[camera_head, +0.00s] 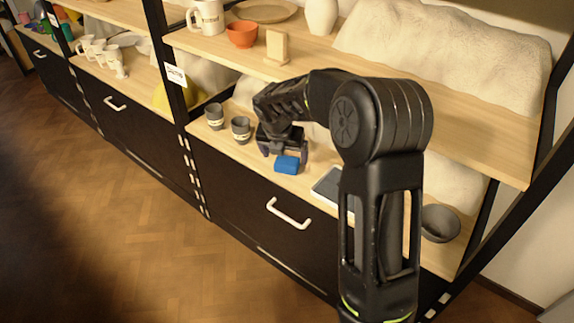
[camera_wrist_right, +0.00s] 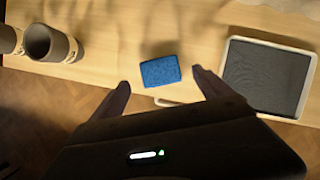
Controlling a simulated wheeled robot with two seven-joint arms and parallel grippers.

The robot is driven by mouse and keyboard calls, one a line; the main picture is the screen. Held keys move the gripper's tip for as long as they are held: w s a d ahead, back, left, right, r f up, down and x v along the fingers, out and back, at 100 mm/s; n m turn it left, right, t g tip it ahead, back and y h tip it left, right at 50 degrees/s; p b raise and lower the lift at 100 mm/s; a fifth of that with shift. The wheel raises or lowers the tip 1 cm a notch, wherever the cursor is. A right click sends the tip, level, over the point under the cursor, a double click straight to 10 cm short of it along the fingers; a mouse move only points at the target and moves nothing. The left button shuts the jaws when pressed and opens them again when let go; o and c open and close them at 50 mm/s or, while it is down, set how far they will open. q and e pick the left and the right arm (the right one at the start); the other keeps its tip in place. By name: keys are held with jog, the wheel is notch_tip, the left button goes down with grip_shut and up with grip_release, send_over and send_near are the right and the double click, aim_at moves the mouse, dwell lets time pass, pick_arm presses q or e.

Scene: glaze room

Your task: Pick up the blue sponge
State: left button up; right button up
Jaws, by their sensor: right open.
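The blue sponge (camera_head: 287,164) lies on the light wooden lower shelf near its front edge. It also shows in the right wrist view (camera_wrist_right: 160,70) as a small blue block, just beyond the fingertips and between their lines. My right gripper (camera_head: 284,150) is right above and behind the sponge in the head view, pointing down. In the right wrist view its two fingers (camera_wrist_right: 160,80) are spread apart with nothing between them. Whether a finger touches the sponge cannot be told. My left gripper is not in view.
Two dark cups (camera_head: 240,129) stand left of the sponge. A dark tablet-like tray with a pale rim (camera_wrist_right: 266,76) lies to its right. A grey bowl (camera_head: 440,222) sits farther right. The upper shelf (camera_head: 460,130) overhangs behind. A drawer with a white handle (camera_head: 288,214) is below.

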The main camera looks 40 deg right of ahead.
aim_at(287, 160)
jog(key=b+x, duration=0.1)
jog(key=x, duration=0.4)
jog(key=shift+d, duration=0.15)
jog(key=shift+w, duration=0.1)
jog(key=c, duration=1.6)
jog(key=shift+o, duration=0.2)
jog(key=shift+r, duration=0.9)
jog(key=s+a+p, duration=0.1)
jog(key=s+a, duration=1)
jog(key=a, duration=0.3)
jog(key=shift+s, duration=0.25)
jog(key=shift+f, duration=0.1)
